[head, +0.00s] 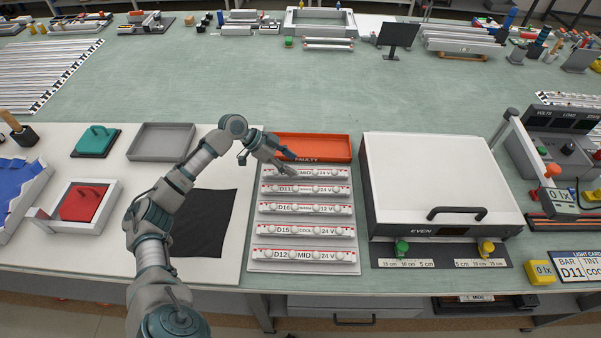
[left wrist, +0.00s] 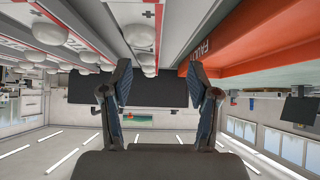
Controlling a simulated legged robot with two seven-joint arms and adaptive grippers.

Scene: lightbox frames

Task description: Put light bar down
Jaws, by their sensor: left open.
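Several white light bars with round bulbs and red strips lie in parallel rows on a pale rack (head: 252,262) in the head view. The top bar (head: 323,174) is in the row nearest the orange FAULTY tray (head: 325,146). My left gripper (head: 290,164) is open over the left part of that top bar, close to the tray's front edge. In the left wrist view my left gripper (left wrist: 162,84) has its fingers apart with no bar between them. Bulbs (left wrist: 140,33) and the orange tray (left wrist: 250,48) show close by. My right gripper is out of view.
A white-lidded box (head: 430,175) marked EVEN stands right of the rack. A black cloth (head: 205,225) lies left of it, and an empty grey tray (head: 160,141) stands behind the cloth. The green bench (head: 250,75) beyond the tray is largely clear.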

